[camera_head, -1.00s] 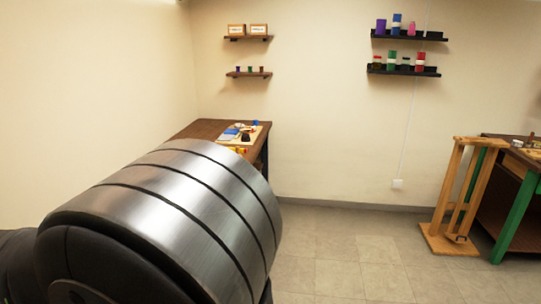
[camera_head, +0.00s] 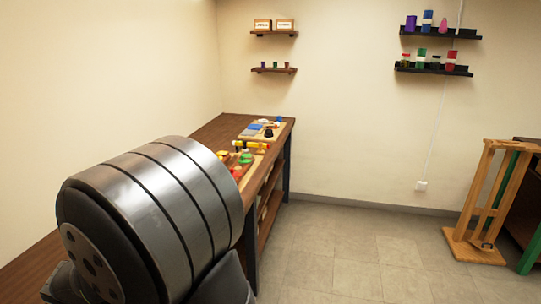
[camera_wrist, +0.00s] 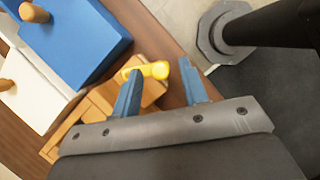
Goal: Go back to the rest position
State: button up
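My gripper (camera_wrist: 160,67) shows in the wrist view with its two blue fingers spread apart and nothing clearly held. A yellow rounded piece (camera_wrist: 156,70) appears between the fingers; it seems to lie beyond them on a light wooden part, though the exact gap is hard to judge. In the head view my large silver-banded arm link fills the lower left, and my gripper is not visible there.
A wooden workbench (camera_head: 214,131) along the left wall carries several small coloured parts. The wrist view shows a blue block (camera_wrist: 72,45) and a white block (camera_wrist: 38,92), both with wooden knobs. A wooden stand (camera_head: 487,205) is at right; the floor (camera_head: 350,245) between is clear.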

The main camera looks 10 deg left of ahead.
jog(key=shift+w+d+f, duration=0.1)
jog(key=shift+w+f, duration=0.05)
jog(key=shift+f, duration=0.25)
jog(key=v, duration=1.8)
jog(key=x, duration=1.8)
jog(key=shift+f, duration=0.1)
jog(key=shift+s+a+m+h, duration=0.15)
jog(key=shift+s+a+m, duration=0.05)
jog(key=shift+m, duration=0.4)
jog(key=shift+s+a+m+h, duration=0.15)
jog(key=shift+s+a+m, duration=0.05)
jog(key=shift+m, duration=0.4)
jog(key=m, duration=0.1)
jog(key=a+m+g+h, duration=0.1)
jog(key=m, duration=0.1)
jog(key=shift+s, duration=0.3)
jog(key=m, duration=0.1)
jog(key=a+m+g, duration=0.1)
jog(key=m, duration=0.1)
jog(key=shift+s+a+h, duration=0.15)
jog(key=shift+s+h, duration=0.05)
jog(key=shift+h, duration=0.1)
jog(key=m+g, duration=0.1)
jog(key=m, duration=0.1)
jog(key=a+m, duration=0.1)
jog(key=shift+a+m+g, duration=0.15)
jog(key=shift+m+g, duration=0.25)
jog(key=shift+a+r, duration=0.25)
jog(key=shift+r, duration=0.35)
